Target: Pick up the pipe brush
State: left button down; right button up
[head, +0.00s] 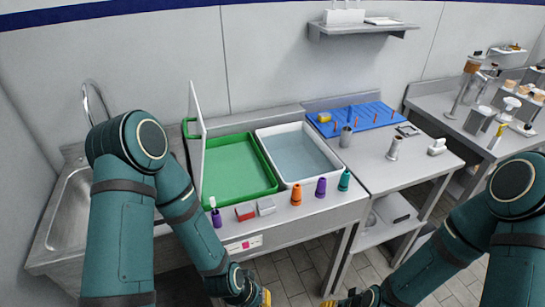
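I cannot clearly make out a pipe brush. One candidate is the slim white-topped piece (212,202) standing in a purple cone (217,218) at the left front of the counter. Another is the thin upright item in the grey cup (346,138) by the blue mat. My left gripper (264,298) is low in front of the counter, at the bottom edge of the view. My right gripper (328,303) is also at the bottom edge, to its right. Both are mostly cut off, so their finger openings are unclear. Neither touches anything on the counter.
A green tray (272,184) and a white basin (258,137) fill the counter. Along the front edge stand red and white blocks and orange, purple and teal cones (297,195). A blue mat (385,117) with small orange pegs lies right. A sink (70,205) is left.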

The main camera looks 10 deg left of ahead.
aim_at(351, 107)
jog(key=u, duration=0.8)
jog(key=l+u, duration=0.5)
jog(key=u, duration=0.25)
jog(key=l+u, duration=0.2)
jog(key=u, duration=0.15)
jog(key=k+l+u, duration=0.45)
jog(key=l+u, duration=0.15)
jog(key=l, duration=0.25)
jog(key=k+l+u, duration=0.1)
jog(key=k+l, duration=0.15)
jog(key=l, duration=0.15)
jog(key=k+l+u, duration=0.15)
jog(key=k+l, duration=0.15)
jog(key=l, duration=0.1)
